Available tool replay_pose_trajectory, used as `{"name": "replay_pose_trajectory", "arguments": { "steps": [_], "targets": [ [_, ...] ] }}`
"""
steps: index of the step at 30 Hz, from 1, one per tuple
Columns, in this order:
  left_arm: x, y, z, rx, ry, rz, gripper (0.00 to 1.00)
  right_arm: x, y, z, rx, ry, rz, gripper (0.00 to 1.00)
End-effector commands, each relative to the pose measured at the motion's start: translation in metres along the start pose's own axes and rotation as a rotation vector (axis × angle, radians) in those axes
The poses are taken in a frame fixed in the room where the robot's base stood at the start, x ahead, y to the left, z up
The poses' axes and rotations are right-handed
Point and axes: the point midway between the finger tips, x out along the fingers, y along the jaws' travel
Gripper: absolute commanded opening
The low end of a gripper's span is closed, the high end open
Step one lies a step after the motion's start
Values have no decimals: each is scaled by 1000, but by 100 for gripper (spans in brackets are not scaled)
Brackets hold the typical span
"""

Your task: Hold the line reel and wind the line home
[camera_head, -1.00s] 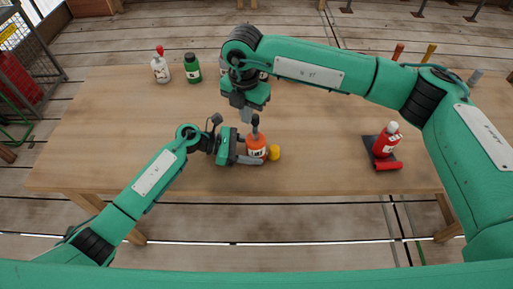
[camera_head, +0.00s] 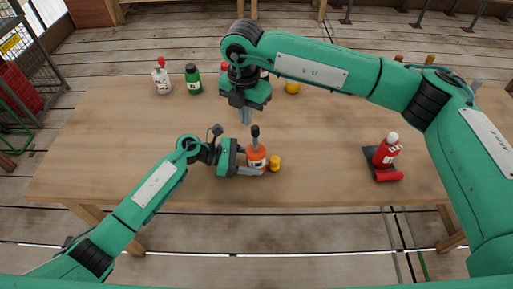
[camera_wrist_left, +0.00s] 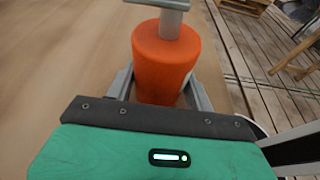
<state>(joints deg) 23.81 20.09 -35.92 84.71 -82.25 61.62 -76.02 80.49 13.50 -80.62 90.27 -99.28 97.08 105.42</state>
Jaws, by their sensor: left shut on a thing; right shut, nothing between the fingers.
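The orange line reel (camera_head: 256,154) stands on the table near its front middle, with a white label and an upright dark handle (camera_head: 255,135) on top. My left gripper (camera_head: 256,171) is shut around the reel low down. In the left wrist view the orange reel body (camera_wrist_left: 162,65) sits between the two grey fingers, with a grey bar (camera_wrist_left: 170,5) across its top. A small yellow piece (camera_head: 274,163) is beside the reel on the right. My right gripper (camera_head: 245,120) is shut and empty, close above and slightly left of the handle in the head view.
White (camera_head: 162,80) and green (camera_head: 193,80) bottles stand back left; a yellow one (camera_head: 292,87) is back middle. The left tabletop is clear.

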Motion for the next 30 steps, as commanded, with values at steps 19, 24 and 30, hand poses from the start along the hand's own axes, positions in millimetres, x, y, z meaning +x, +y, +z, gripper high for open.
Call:
{"name": "replay_pose_trajectory", "arguments": {
  "steps": [19, 24, 30],
  "targets": [
    [-20, 0, -1, 0, 3, 1, 78, 0, 0, 0, 0, 0, 0, 0],
    [-57, 0, -1, -1, 3, 2, 78, 0, 0, 0, 0, 0, 0, 0],
    [-96, 0, -1, -1, 2, 1, 78, 0, 0, 0, 0, 0, 0, 0]
  ]
}}
